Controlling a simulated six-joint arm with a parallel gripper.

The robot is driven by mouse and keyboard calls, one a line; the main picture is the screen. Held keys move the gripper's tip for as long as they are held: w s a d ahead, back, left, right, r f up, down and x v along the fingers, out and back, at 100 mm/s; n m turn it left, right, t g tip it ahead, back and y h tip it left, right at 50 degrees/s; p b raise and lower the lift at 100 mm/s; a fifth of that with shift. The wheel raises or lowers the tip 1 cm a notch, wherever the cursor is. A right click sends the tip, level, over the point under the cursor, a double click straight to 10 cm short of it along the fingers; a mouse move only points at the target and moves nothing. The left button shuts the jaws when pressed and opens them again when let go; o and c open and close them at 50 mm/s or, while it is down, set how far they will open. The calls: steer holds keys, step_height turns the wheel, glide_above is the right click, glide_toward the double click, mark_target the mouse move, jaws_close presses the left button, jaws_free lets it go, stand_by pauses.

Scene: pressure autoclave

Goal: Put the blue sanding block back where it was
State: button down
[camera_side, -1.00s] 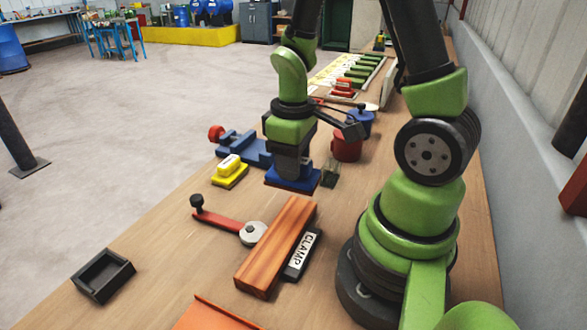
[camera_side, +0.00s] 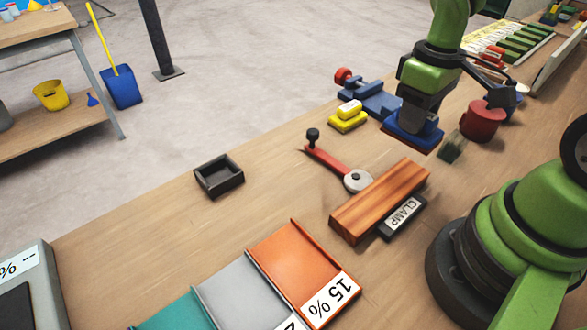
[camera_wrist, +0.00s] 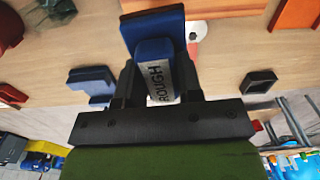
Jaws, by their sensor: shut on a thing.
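A yellow block (camera_side: 348,120) and blue vise (camera_side: 372,98) are to the left. A wooden block (camera_side: 380,200), red lever (camera_side: 328,158) and black tray (camera_side: 230,184) are nearer. Bench between tray and lever is clear.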

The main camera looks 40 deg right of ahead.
steer(key=w+a+f, duration=0.3)
steer(key=w+a, duration=1.3)
steer(key=w, duration=0.2)
steer(key=shift+m, duration=0.3)
steer(key=f, duration=0.9)
steer(key=shift+s+a, duration=0.15)
steer(key=shift+a, duration=0.1)
steer(key=shift+f, duration=0.1)
steer(key=c, duration=0.8)
jaws_free()
step_height(320, 180, up, 12)
steer(key=shift+r, duration=0.2)
